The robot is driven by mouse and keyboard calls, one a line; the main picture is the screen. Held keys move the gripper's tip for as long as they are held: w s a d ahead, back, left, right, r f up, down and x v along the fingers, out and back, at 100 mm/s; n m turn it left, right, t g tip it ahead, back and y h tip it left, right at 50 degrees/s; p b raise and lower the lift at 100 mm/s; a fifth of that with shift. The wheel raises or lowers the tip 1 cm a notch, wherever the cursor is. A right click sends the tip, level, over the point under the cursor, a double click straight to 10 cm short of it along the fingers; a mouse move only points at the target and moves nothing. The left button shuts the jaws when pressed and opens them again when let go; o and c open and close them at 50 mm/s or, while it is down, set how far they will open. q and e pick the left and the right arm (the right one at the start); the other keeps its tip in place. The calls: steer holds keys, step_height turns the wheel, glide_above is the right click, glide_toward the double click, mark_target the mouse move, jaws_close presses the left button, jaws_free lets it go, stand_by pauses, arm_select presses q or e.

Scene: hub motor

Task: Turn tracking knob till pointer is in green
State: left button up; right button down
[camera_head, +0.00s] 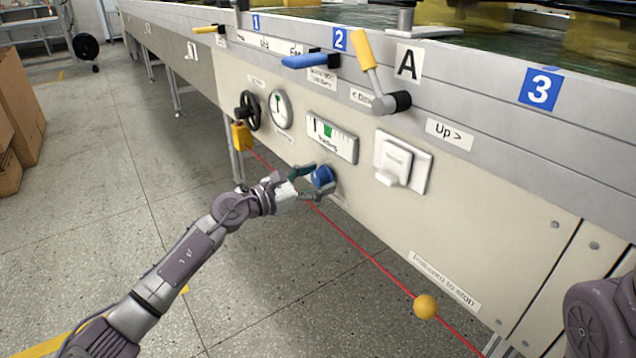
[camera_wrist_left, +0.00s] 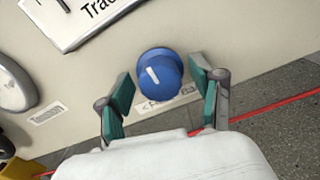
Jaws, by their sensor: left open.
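The blue tracking knob (camera_head: 322,177) is on the cream panel of the machine, below the tracking gauge (camera_head: 332,137). The gauge has a green zone and a dark pointer that appears left of the green. In the left wrist view the knob (camera_wrist_left: 159,75) shows a white mark toward its upper left. My left gripper (camera_head: 312,182) is open, with its fingers on either side of the knob; in the wrist view the fingers (camera_wrist_left: 163,92) look apart from it. Only part of the gauge (camera_wrist_left: 95,20) shows there. My right gripper is out of view.
A round dial (camera_head: 281,110), a black handwheel (camera_head: 250,110) and a white switch (camera_head: 398,163) are near the gauge. A red cord (camera_head: 365,253) with a yellow ball (camera_head: 426,306) runs below the knob. A lever with a yellow handle (camera_head: 366,50) sticks out above.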

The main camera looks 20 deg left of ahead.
arm_select(q)
steer(key=shift+w+d, duration=0.1)
steer(key=shift+c, duration=0.3)
steer(key=c, duration=1)
steer(key=shift+c, duration=0.4)
steer(key=shift+r, duration=0.1)
